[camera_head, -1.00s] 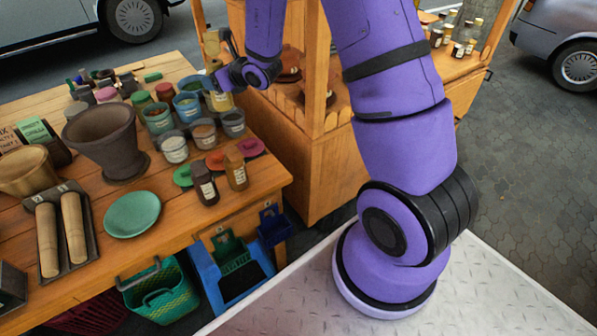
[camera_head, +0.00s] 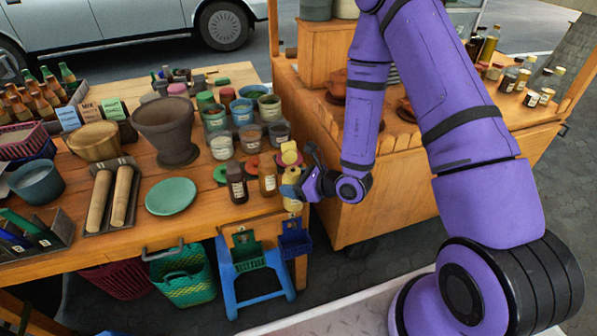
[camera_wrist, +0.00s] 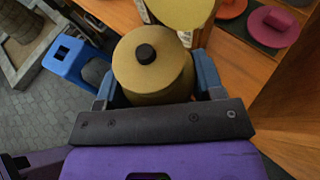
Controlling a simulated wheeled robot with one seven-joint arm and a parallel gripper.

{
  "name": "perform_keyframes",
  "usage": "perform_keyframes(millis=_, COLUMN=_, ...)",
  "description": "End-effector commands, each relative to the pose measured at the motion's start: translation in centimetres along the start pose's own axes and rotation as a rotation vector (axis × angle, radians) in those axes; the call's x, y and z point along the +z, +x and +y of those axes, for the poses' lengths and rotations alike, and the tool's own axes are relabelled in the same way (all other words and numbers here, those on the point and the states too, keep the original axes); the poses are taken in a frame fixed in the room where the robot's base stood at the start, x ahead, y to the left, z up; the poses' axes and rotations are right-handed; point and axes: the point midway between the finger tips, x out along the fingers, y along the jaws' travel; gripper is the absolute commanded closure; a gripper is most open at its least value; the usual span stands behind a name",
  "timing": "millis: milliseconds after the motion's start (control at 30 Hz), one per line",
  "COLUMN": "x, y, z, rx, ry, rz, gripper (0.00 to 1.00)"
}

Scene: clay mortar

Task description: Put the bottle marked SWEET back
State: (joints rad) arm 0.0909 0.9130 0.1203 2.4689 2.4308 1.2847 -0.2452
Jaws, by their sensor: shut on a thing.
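My gripper (camera_head: 292,189) is shut on a yellow cylindrical thing with a small black knob (camera_wrist: 152,72), which sits between the blue fingers in the wrist view. In the head view this yellow thing (camera_head: 292,206) is at the table's right front corner, partly hidden by the gripper. A wider yellow disc (camera_wrist: 185,8) shows just beyond it; I cannot tell whether they are joined. A dark brown bottle (camera_head: 236,183) and an amber bottle (camera_head: 267,175) stand upright on the table, left of my gripper. Their labels are too small to read, so I cannot tell which is SWEET.
A green plate (camera_head: 171,197), a brown mortar (camera_head: 166,128) and several jars stand on the wooden table (camera_head: 210,205). Small coloured lids lie near the bottles. A blue stool (camera_head: 255,285) stands below the table's front edge. A wooden cart (camera_head: 400,165) is at right.

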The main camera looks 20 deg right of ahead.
Motion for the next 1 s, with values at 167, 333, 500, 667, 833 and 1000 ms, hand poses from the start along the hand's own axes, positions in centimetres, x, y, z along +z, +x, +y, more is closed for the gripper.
perform_keyframes(millis=167, x=0.3, y=1.4, z=-3.8, rx=-0.004, ry=-0.003, rz=-0.004, gripper=0.65)
perform_keyframes(millis=333, x=0.5, y=2.7, z=-7.2, rx=-0.003, ry=-0.002, rz=-0.003, gripper=0.65)
perform_keyframes(millis=500, x=0.6, y=3.9, z=-10.2, rx=-0.004, ry=-0.002, rz=-0.002, gripper=0.65)
perform_keyframes(millis=667, x=0.7, y=4.4, z=-11.5, rx=-0.002, ry=0.000, rz=-0.001, gripper=0.65)
perform_keyframes(millis=833, x=0.7, y=4.7, z=-12.2, rx=-0.002, ry=-0.001, rz=-0.001, gripper=0.65)
perform_keyframes(millis=1000, x=-0.7, y=5.4, z=-12.5, rx=0.000, ry=0.002, rz=0.001, gripper=0.65)
